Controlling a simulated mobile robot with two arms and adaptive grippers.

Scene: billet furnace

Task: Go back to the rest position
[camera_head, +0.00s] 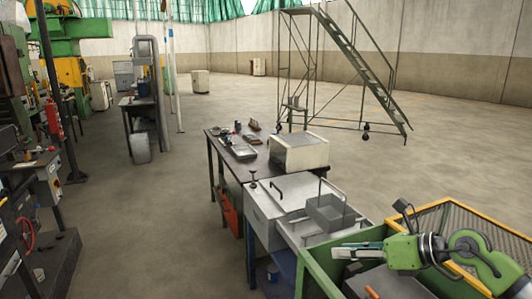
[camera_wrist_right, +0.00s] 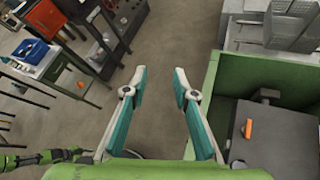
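My right arm comes in from the lower right of the head view. My right gripper (camera_head: 345,252) is above the green-walled bin (camera_head: 318,272). In the right wrist view its two fingers (camera_wrist_right: 160,76) stand apart with only floor between the tips, so it is open and empty. A green jointed arm part (camera_wrist_right: 45,157), likely of my left arm, shows at the lower left of the wrist view. My left gripper cannot be made out in either view.
A grey metal box (camera_head: 262,205) with a handled lid and a grey wire-handled tray (camera_head: 330,213) stand beside the bin. A small orange piece (camera_wrist_right: 248,128) lies on a dark surface inside the bin. A yellow-edged mesh cage (camera_head: 490,222) is at right.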

